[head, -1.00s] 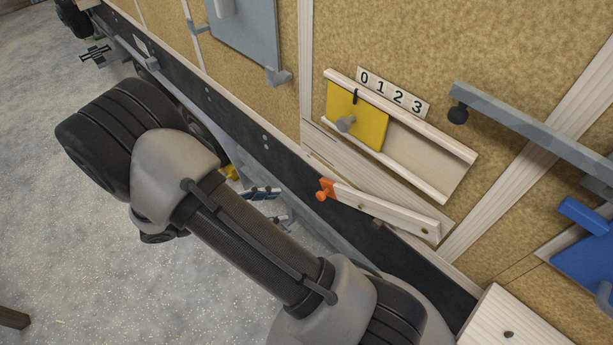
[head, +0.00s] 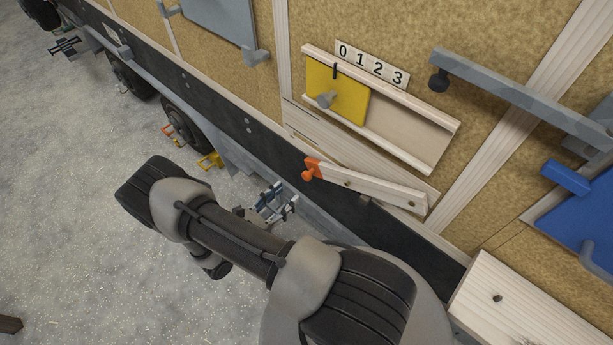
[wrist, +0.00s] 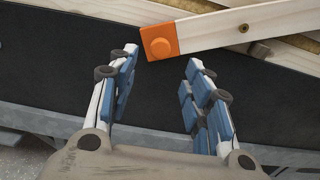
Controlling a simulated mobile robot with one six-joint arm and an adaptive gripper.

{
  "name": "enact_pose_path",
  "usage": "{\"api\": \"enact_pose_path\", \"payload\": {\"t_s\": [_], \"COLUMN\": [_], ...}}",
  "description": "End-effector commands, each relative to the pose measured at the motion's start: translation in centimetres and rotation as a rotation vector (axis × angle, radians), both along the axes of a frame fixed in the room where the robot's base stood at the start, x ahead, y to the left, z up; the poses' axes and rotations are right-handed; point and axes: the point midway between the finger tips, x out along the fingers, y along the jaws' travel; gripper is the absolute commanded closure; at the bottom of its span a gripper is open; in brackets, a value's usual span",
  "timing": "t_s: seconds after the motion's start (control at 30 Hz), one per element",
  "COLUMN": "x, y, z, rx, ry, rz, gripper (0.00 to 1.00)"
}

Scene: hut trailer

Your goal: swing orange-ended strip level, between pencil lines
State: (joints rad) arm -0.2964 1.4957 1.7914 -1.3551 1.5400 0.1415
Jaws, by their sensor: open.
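The wooden strip (head: 375,188) hangs on the trailer wall under the sliding yellow panel, with its orange end (head: 312,169) at the left and screws along it.
A yellow sliding panel (head: 338,92) sits in a wooden track under a 0-1-2-3 number plate (head: 371,64). A grey bar with a black knob (head: 437,79) and a blue handle (head: 565,178) are at the right. A dark rail runs below the strip.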

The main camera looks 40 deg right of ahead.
Motion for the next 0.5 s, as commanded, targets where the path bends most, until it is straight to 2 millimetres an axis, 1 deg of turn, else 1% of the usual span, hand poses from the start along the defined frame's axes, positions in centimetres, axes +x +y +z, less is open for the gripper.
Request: {"api": "enact_pose_path", "payload": {"t_s": [0.03, 0.3, 0.4, 0.5], "x": [0.0, 0.4, 0.5, 0.7], "y": [-1.3, -6.9, -8.4, -9.5], "z": [-0.1, -0.1, -0.1, 0.0], "rx": [0.0, 0.001, 0.0, 0.0], "ry": [0.0, 0.0, -0.001, -0.001], "rz": [-0.007, -0.005, -0.005, -0.003], "gripper": [0.54, 0.54, 0.54, 0.54]}}
